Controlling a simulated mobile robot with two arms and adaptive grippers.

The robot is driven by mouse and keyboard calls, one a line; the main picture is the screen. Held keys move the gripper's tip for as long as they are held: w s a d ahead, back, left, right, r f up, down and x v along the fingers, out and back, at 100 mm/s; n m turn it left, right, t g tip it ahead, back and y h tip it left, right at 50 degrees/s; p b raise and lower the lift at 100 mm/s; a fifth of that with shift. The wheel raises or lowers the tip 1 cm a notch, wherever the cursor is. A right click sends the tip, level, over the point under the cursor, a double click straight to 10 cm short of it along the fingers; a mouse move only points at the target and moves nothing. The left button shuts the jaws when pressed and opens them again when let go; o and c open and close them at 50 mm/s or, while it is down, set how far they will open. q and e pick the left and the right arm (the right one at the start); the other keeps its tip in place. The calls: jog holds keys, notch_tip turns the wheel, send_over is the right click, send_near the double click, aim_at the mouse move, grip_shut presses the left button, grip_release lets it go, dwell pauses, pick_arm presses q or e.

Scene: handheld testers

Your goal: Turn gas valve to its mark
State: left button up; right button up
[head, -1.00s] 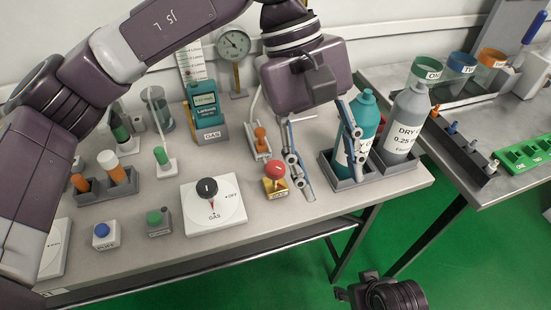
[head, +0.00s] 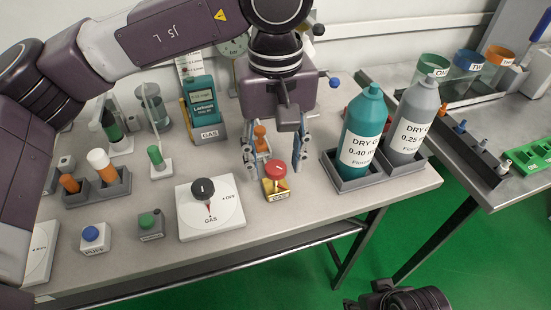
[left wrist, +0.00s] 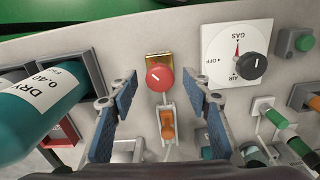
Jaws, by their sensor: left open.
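A red round knob (head: 277,168) with a white line stands on a small brass-yellow block (head: 276,191) with a label on its front. A white plate (head: 228,222) beside it carries a black knob (head: 203,190) with a red pointer directed at the word GAS. My left gripper (head: 278,165) points down, open, with one finger on each side of the red knob. In the left wrist view the red knob (left wrist: 159,77) lies between the open fingertips (left wrist: 161,82), with gaps on both sides. My right gripper's fingers are not seen.
Teal (head: 362,130) and grey (head: 408,115) gas bottles stand in a tray right of the gripper. An orange-topped switch (head: 260,137) is close behind the red knob. A green button (head: 148,221) and blue button (head: 92,234) sit left. The bench front is clear.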

pick_arm(q)
jog(key=shift+c, duration=0.6)
jog(key=c, duration=1)
jog(key=shift+c, duration=0.2)
